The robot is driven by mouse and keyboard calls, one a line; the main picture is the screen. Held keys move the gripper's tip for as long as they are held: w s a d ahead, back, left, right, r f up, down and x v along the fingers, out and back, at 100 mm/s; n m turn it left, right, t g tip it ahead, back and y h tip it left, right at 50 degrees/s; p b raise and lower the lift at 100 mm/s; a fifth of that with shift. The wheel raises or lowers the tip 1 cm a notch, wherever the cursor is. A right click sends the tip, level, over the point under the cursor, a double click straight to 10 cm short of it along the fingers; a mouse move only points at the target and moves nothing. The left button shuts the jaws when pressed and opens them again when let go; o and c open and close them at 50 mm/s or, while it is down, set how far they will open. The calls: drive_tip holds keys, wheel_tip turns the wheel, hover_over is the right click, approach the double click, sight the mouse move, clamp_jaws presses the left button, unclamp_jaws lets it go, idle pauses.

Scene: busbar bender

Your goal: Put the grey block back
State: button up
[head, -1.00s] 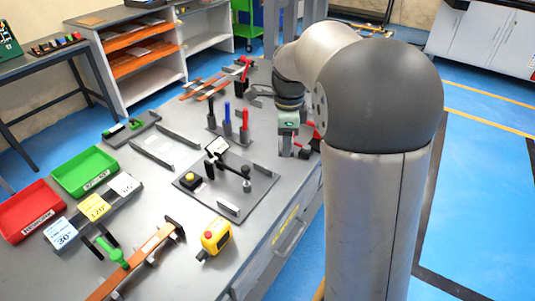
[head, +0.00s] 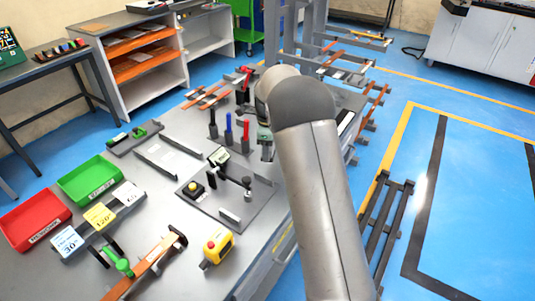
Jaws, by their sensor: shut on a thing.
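My gripper (head: 266,154) is in the head view at the table's right side, just right of a rack with dark, blue and red upright posts (head: 229,133). It points down and is partly covered by my own arm. Its fingers look closed on a small grey piece, which I take for the grey block. That piece is mostly hidden and too small to make out its shape. I cannot tell whether it touches the table.
The grey table (head: 185,240) holds a dark plate (head: 232,205) with a yellow button and a lever, a yellow box (head: 217,247), angle cards (head: 98,216), a green tray (head: 90,181) and a red tray (head: 35,218). Copper bars stand on racks behind my arm.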

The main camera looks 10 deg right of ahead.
drive_tip(key=shift+w+f, duration=0.2)
drive_tip(key=shift+f, duration=1.65)
drive_tip(key=shift+f, duration=0.2)
drive_tip(key=o, duration=0.9)
drive_tip(key=shift+o, duration=0.2)
